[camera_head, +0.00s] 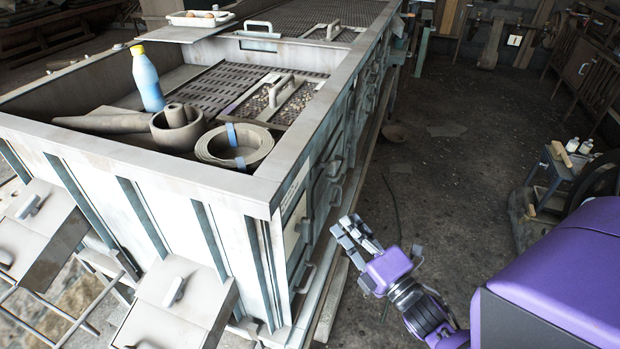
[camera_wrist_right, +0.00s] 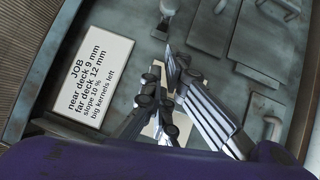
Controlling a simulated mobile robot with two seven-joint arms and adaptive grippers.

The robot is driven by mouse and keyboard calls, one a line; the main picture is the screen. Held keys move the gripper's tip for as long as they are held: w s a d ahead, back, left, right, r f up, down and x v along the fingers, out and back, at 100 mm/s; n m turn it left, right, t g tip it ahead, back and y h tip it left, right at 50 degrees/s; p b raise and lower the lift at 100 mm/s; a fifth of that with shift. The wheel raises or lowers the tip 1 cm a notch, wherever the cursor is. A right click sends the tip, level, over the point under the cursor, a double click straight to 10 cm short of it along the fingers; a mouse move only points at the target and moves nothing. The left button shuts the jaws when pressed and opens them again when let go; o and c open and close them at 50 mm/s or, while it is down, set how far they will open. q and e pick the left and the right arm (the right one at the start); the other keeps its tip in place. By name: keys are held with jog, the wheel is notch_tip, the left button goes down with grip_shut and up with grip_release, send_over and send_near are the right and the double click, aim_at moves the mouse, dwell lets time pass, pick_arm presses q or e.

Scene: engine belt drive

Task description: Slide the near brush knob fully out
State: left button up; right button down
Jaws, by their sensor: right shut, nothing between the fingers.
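My right gripper (camera_head: 357,235) is beside the near end of the grey machine's (camera_head: 262,193) right side, over the floor in the head view. It is shut and empty. In the right wrist view the gripper's fingers (camera_wrist_right: 167,75) point up at the machine's side panel. Grey knobs or handles show on that panel: one (camera_wrist_right: 168,8) just above the fingertips and another (camera_wrist_right: 272,128) at the right. I cannot tell which of them is the near brush knob. No knob is held. My left gripper is not in view.
A white job card (camera_wrist_right: 92,77) is on the panel left of the fingers. On the machine's top are a blue bottle (camera_head: 147,80), a bowl (camera_head: 170,137) and a coiled belt (camera_head: 218,155). Clear floor (camera_head: 440,190) lies to the right; a small blue stool (camera_head: 553,178) stands farther right.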

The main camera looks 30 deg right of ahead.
aim_at(328, 166)
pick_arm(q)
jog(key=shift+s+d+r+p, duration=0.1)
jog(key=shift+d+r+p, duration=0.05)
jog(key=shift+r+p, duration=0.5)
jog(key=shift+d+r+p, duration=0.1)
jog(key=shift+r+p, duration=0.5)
pick_arm(e)
jog(key=w+d+r, duration=0.2)
jog(key=w, duration=1)
jog(key=shift+r, duration=0.15)
jog(key=shift+d, duration=0.1)
